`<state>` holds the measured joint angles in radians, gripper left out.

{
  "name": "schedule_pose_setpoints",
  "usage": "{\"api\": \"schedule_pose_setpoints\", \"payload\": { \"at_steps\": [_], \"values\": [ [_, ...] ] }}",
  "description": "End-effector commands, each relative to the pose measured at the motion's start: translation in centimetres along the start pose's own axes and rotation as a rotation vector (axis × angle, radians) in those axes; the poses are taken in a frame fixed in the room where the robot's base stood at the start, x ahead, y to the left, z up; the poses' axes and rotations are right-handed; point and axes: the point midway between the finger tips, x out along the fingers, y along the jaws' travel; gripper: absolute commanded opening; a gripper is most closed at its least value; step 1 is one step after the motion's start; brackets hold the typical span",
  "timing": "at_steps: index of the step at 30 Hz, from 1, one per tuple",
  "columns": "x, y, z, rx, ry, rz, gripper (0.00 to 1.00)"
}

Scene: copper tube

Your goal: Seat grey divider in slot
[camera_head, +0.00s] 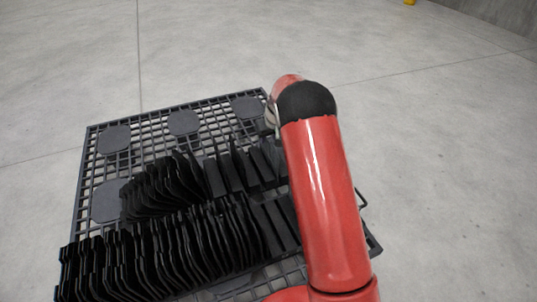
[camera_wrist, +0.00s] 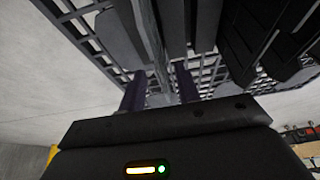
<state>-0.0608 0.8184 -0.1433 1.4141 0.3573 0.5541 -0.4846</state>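In the wrist view my gripper (camera_wrist: 161,86) shows two dark fingers standing apart. A thin light-grey strip, which looks like the grey divider (camera_wrist: 150,32), runs up between them. It does not appear to fill the gap, and I cannot make out contact with either finger. Dark upright plates stand close beside it, just beyond the fingertips. In the head view my red arm hides the fingers and the grey divider. Rows of black dividers (camera_head: 165,250) stand on the dark grid pallet (camera_head: 98,128). The slot itself cannot be made out.
A second black row (camera_head: 165,185) stands behind the front one, with wider-spaced plates toward my arm. The pallet's back strip, with round-cornered pads (camera_head: 184,122), is bare. Open concrete floor (camera_head: 440,150) lies around the pallet. A small yellow object (camera_head: 410,2) is far off.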

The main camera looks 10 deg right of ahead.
Motion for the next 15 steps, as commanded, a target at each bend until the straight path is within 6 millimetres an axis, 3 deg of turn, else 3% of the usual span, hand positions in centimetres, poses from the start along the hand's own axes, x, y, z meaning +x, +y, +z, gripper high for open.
{"api": "schedule_pose_setpoints", "payload": {
  "at_steps": [4, 15],
  "values": [
    [1.9, 0.0, 0.0, 0.000, -0.001, 0.000, 0.33],
    [2.1, 0.0, 0.0, 0.000, 0.000, 0.000, 0.33]
  ]
}}
